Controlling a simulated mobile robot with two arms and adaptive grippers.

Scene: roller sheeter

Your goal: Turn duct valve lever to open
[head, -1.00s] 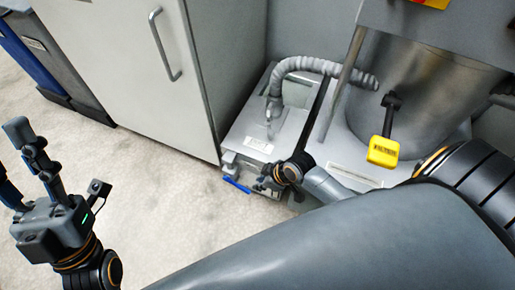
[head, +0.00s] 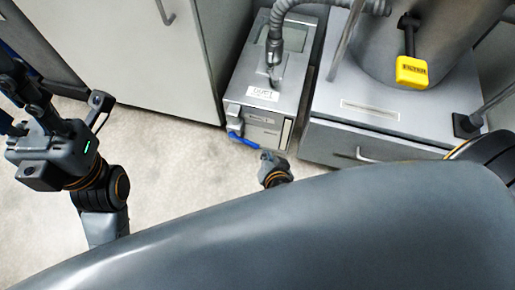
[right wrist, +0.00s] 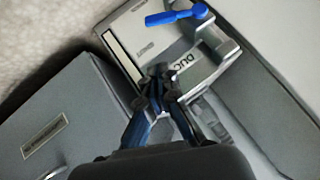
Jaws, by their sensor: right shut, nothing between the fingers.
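The blue duct valve lever (head: 243,140) sits at the lower front left corner of the grey duct box (head: 292,78). It also shows in the right wrist view (right wrist: 178,14), at the top. My right gripper (head: 269,157) is just right of and below the lever, mostly hidden behind my arm. In the right wrist view its fingers (right wrist: 162,84) are shut and empty, in front of a white label reading "DUC" (right wrist: 188,66), apart from the lever in the picture. My left gripper (head: 18,98) is at the left edge, fingers apart, partly cut off.
A ribbed grey hose (head: 277,30) rises from the box. A pale cabinet (head: 165,60) stands at left. Bare floor (head: 170,160) lies in front.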

